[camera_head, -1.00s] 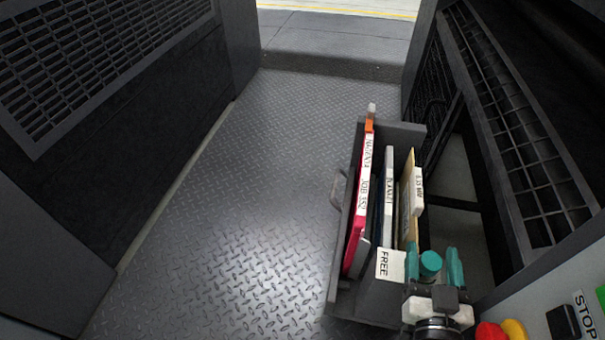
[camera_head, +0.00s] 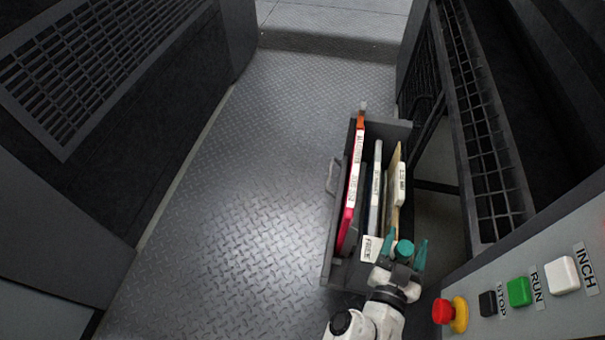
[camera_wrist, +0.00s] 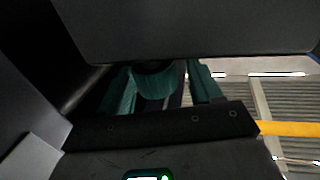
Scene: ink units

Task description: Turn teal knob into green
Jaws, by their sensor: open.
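A round teal knob (camera_head: 405,249) shows in the head view at the near end of the open drawer. My gripper (camera_head: 405,252) has teal fingers too; they stand open, one on each side of the knob, with a gap at the left finger. In the wrist view the knob (camera_wrist: 156,82) is a dim teal round shape between the two fingers (camera_wrist: 160,88), its top partly hidden by a dark plate. Whether the fingers touch it, I cannot tell. No pointer or green mark around the knob shows. A small green-lit display (camera_wrist: 148,178) is at the wrist view's bottom edge.
A panel at right carries a red button (camera_head: 442,311) on yellow, a black STOP button (camera_head: 487,303), a green RUN button (camera_head: 518,292) and a white INCH button (camera_head: 562,275). The floor left is clear.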

